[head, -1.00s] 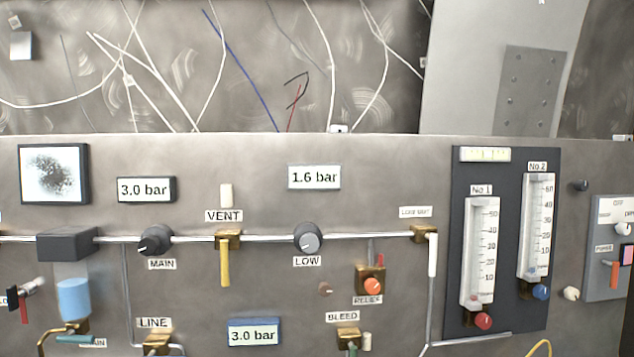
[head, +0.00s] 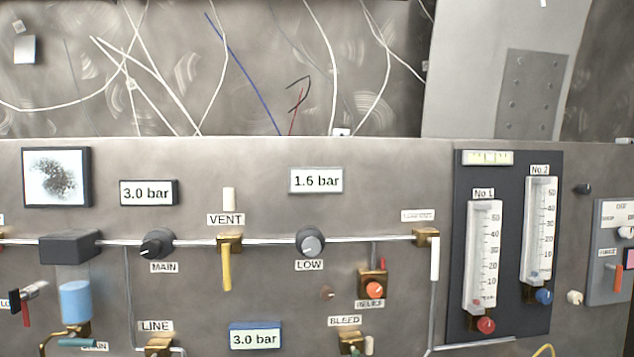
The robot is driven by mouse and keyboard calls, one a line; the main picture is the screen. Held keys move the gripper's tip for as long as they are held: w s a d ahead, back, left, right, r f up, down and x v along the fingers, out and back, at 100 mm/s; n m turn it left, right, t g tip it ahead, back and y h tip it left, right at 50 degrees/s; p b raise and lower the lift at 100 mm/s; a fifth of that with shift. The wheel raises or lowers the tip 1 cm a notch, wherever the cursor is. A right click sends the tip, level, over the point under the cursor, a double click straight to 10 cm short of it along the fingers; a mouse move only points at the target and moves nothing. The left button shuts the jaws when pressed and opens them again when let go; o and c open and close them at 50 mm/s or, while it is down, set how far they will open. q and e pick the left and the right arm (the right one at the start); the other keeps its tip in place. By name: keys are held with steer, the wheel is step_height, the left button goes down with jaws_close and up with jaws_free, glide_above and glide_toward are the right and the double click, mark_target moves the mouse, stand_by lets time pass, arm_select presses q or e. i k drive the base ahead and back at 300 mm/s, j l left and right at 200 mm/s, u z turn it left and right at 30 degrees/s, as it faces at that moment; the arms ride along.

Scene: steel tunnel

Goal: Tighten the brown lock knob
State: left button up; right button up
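Neither of my grippers shows in the head view.
The panel also bears the MAIN knob (head: 157,243), a yellow VENT lever (head: 227,266), a BLEED valve (head: 351,342) and a 3.0 bar display (head: 255,339). Two flow tubes with a red knob (head: 485,325) and a blue knob (head: 544,296) stand at the right. Loose cables hang above.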

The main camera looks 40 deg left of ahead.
mark_target(327, 293)
steer(key=u, duration=1.5)
